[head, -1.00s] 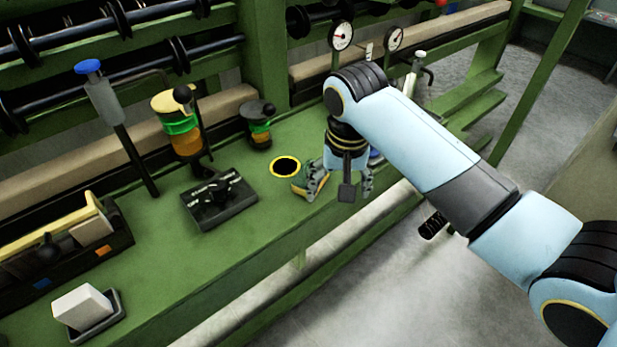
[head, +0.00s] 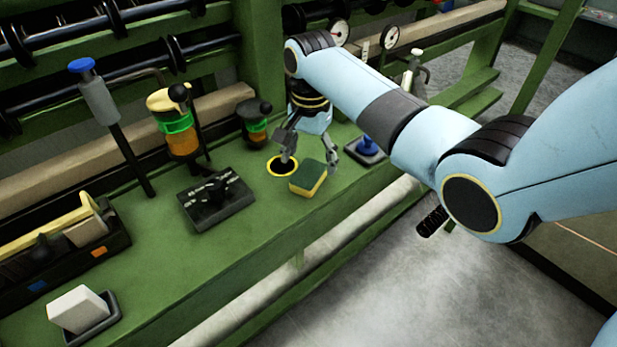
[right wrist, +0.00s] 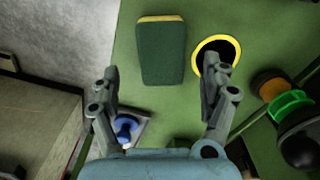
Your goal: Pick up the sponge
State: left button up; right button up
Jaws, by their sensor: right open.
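The sponge (head: 308,178), green on top with a yellow side, lies flat on the green bench near its front edge. It also shows in the right wrist view (right wrist: 161,52), beyond the fingertips and between their lines. My right gripper (head: 309,162) is open and empty, just behind the sponge in the head view. In the right wrist view its two fingers (right wrist: 165,85) are spread wide, one over the yellow-rimmed hole. No contact with the sponge shows. My left gripper is in neither view.
The yellow-rimmed hole (head: 282,166) is just left of the sponge. A blue-knobbed item on a grey tray (head: 365,151) stands to the right. A black control box (head: 216,199) and a white block (head: 79,309) stand farther left. The bench's front edge is close.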

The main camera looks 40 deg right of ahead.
aim_at(309, 172)
notch_tip(309, 172, down, 5)
jog(key=shift+a+r+b, duration=0.15)
jog(key=shift+r+b, duration=0.05)
jog(key=shift+b, duration=0.15)
jog(key=shift+c, duration=0.4)
jog(key=c, duration=0.8)
jog(key=shift+r, duration=0.55)
jog(key=r, duration=0.1)
jog(key=r+p, duration=0.1)
jog(key=s+r, duration=0.1)
jog(key=r, duration=0.1)
jog(key=shift+d, duration=0.35)
jog(key=s+d+r, duration=0.1)
jog(key=s+r, duration=0.1)
jog(key=s, duration=0.1)
jog(key=s+d+r+p, duration=0.1)
jog(key=s+d+r, duration=0.1)
jog(key=s, duration=0.1)
jog(key=s+d+r+p, duration=0.1)
jog(key=s+d+r, duration=0.1)
jog(key=s, duration=0.1)
jog(key=shift+d, duration=0.1)
